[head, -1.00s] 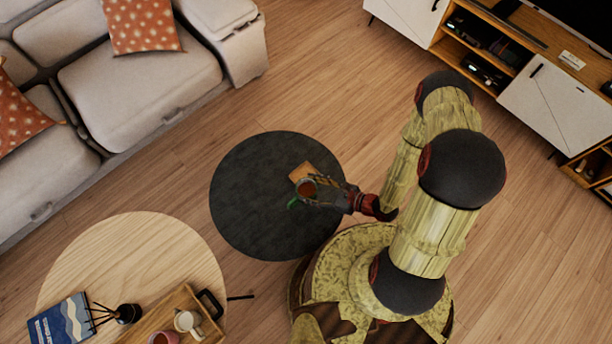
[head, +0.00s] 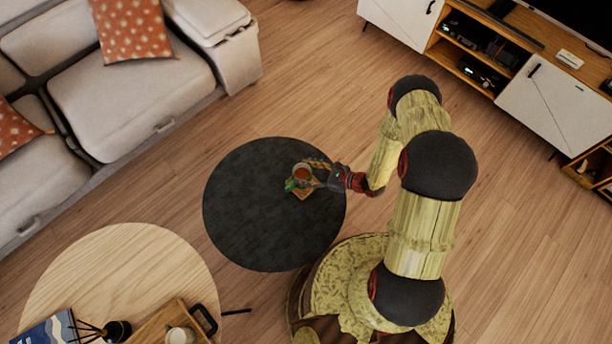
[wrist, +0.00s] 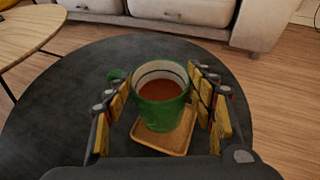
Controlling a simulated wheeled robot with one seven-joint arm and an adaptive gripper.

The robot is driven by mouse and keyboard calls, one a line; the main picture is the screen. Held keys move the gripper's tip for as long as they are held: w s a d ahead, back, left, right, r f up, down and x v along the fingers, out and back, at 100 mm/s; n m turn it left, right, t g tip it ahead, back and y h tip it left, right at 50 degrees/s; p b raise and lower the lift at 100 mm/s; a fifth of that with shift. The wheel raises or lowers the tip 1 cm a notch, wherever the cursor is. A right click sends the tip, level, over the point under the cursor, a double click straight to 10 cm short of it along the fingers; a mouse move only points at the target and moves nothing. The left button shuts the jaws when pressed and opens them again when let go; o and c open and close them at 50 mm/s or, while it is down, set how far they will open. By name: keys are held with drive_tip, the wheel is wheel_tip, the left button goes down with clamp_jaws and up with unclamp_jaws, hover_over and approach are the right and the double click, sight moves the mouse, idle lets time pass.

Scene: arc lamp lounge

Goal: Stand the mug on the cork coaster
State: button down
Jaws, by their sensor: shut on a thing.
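The green mug (wrist: 161,110), with a white inside and reddish-brown drink in it, is upright between the fingers of my gripper (wrist: 160,108). In the head view the mug (head: 301,172) and my gripper (head: 309,174) are over the dark round table, at its right part. The square cork coaster (wrist: 165,142) lies under the mug and shows in front of and beside its base. In the head view an edge of the coaster (head: 305,194) shows below the mug. I cannot tell whether the mug's base touches the coaster. The mug's handle (wrist: 118,76) points to the left.
The dark round table (head: 245,215) is otherwise bare. A light wooden table (head: 120,265) with a tray (head: 150,325), a white mug (head: 180,335) and a book (head: 48,332) stands at lower left. A sofa (head: 130,85) is at upper left.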

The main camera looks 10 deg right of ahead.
drive_tip(key=shift+w+f, duration=0.3)
drive_tip(key=shift+w+f+b, duration=0.1)
drive_tip(key=shift+f+b, duration=0.6)
drive_tip(key=shift+f, duration=0.9)
drive_tip(key=shift+f, duration=0.1)
drive_tip(key=c, duration=0.7)
unclamp_jaws()
